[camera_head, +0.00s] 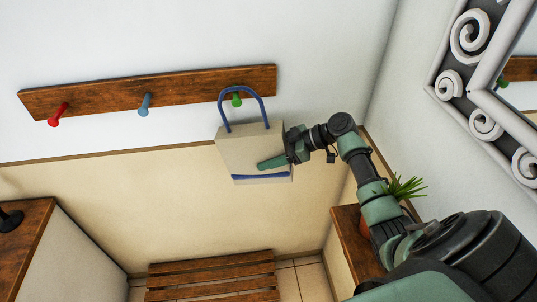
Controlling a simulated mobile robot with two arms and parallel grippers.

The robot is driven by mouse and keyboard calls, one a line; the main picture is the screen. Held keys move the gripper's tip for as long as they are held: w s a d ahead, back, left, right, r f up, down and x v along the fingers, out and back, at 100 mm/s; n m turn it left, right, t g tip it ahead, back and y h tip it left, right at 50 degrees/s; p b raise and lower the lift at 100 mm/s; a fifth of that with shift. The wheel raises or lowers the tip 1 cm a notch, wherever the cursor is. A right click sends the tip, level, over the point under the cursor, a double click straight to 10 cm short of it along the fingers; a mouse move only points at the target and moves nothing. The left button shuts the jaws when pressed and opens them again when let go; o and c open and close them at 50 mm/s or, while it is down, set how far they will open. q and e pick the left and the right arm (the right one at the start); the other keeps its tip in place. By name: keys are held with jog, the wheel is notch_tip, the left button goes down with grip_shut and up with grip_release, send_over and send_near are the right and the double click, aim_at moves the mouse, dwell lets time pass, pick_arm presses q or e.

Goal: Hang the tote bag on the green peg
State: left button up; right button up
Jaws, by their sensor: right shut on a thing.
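The tote bag (240,150) is beige with blue handles (262,104) and a blue band near its bottom. My right gripper (275,163) is shut on the tote bag at its right side and holds it up before the wall. The green peg (237,100) shows inside the loop of the blue handle, below its top. I cannot tell from this view whether the handle is around the peg or in front of it. My left gripper is not in view.
A wooden rail (190,90) on the wall also carries a red peg (58,115) and a blue peg (144,105). A slatted bench (212,278) stands below. A potted plant (404,188) and a framed mirror (470,60) are at the right, close to my arm.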

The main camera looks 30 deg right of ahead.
jog(key=shift+r, duration=0.1)
jog(key=o, duration=1.9)
jog(key=shift+c, duration=0.2)
